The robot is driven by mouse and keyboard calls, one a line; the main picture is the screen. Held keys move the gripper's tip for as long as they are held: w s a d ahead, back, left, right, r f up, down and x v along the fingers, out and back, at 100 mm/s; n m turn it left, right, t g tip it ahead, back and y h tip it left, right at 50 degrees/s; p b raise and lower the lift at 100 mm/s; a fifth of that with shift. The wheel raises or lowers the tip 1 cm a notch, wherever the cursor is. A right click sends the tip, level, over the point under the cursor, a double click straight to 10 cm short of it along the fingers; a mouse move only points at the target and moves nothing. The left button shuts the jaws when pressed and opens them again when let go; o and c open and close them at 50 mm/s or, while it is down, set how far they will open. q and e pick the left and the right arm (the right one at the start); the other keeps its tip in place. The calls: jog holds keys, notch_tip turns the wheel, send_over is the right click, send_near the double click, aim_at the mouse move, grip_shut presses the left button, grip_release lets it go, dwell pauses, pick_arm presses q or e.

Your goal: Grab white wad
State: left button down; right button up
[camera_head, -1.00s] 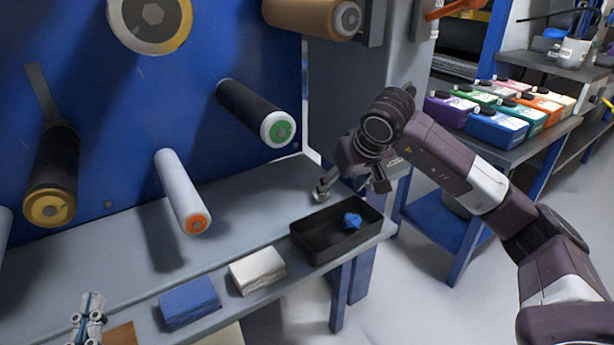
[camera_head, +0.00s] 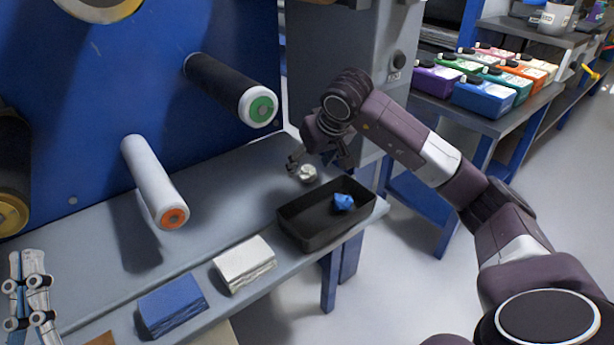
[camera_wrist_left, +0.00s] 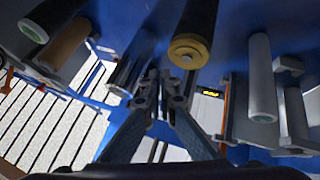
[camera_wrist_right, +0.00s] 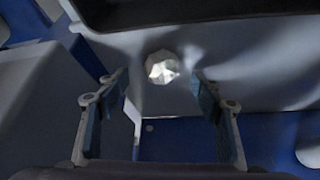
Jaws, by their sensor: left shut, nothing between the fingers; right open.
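The small crumpled white wad (camera_head: 308,173) lies on the grey bench behind the black tray (camera_head: 289,226). My right gripper (camera_head: 321,163) is open and reaches down close to it. In the right wrist view the wad (camera_wrist_right: 162,67) shows between the open fingers (camera_wrist_right: 161,85), near their tips, with clear space on both sides; they do not touch it. My left gripper (camera_head: 30,290) is shut and empty at the lower left. The left wrist view shows its fingers (camera_wrist_left: 163,78) together before the rollers.
A blue wad (camera_head: 343,202) lies in the tray. A white cloth stack (camera_head: 244,264) and a blue one (camera_head: 172,304) lie on the bench's front. White (camera_head: 153,180) and black (camera_head: 228,88) rollers jut from the blue panel. Coloured bottles (camera_head: 485,95) stand on the right.

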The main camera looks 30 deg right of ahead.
aim_at(309, 167)
jog(key=x, duration=0.3)
jog(key=shift+b, duration=0.4)
pick_arm(q)
jog(key=s+r+t, duration=0.1)
jog(key=s+r+t+h, duration=0.1)
jog(key=r, duration=0.1)
jog(key=s+r+t, duration=0.1)
jog(key=s, duration=0.1)
jog(key=shift+a+r, duration=0.15)
jog(key=shift+a, duration=0.1)
pick_arm(e)
jog(key=shift+c, duration=0.4)
jog(key=c, duration=0.8)
